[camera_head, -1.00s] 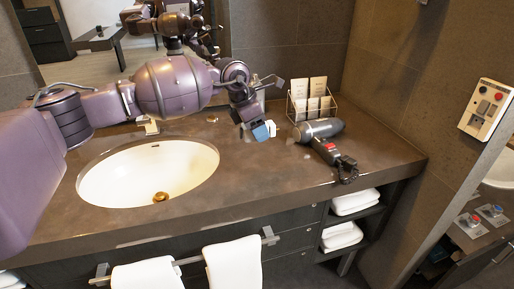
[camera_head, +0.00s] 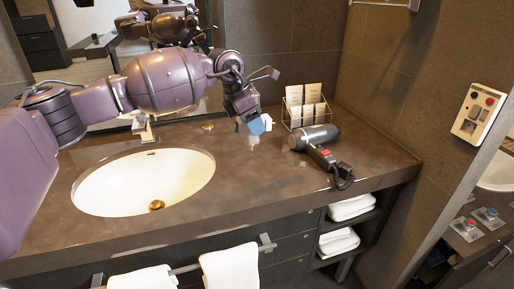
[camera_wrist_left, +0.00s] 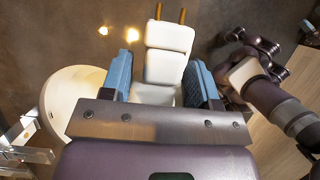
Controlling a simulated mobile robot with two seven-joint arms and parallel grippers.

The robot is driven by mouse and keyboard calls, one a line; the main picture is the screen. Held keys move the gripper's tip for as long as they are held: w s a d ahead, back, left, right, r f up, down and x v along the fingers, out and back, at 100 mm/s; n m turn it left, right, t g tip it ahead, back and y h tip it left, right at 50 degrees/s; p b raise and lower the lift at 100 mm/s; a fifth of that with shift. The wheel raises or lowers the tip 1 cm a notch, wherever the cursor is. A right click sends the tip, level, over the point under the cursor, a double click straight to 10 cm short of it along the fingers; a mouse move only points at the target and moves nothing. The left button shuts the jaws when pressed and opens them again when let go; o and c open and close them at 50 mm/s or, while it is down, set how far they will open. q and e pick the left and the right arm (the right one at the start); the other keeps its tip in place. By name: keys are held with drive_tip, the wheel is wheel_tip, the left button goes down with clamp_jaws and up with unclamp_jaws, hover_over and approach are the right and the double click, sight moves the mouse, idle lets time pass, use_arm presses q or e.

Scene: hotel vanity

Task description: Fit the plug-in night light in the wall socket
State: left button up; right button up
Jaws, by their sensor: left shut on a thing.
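My left gripper (camera_head: 256,126) is shut on the white night light (camera_head: 267,121), held above the counter between the sink and the card rack. In the left wrist view the night light (camera_wrist_left: 168,62) sits between the blue finger pads (camera_wrist_left: 160,82), its two brass prongs pointing away from the gripper. A cream wall panel (camera_head: 478,114) with a red round part and a dark one is on the right wall, well apart from the gripper. Its openings are too small to make out. My right gripper is not in view.
A hair dryer (camera_head: 316,137) lies on the counter (camera_head: 270,185), right of the gripper, before a wire card rack (camera_head: 307,108). The sink (camera_head: 143,182) is at left. Towels (camera_head: 230,268) hang in front.

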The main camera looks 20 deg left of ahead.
sight(257, 183)
use_arm(q)
wheel_tip(257, 183, down, 18)
drive_tip(key=shift+f+b, duration=0.2)
drive_tip(key=shift+b, duration=0.4)
drive_tip(key=shift+f, duration=0.25)
drive_tip(key=o, duration=1)
drive_tip(key=shift+c, duration=0.2)
drive_tip(key=p+v, duration=0.1)
drive_tip(key=v, duration=0.9)
drive_tip(key=shift+d+r, duration=0.2)
drive_tip(key=shift+r, duration=0.3)
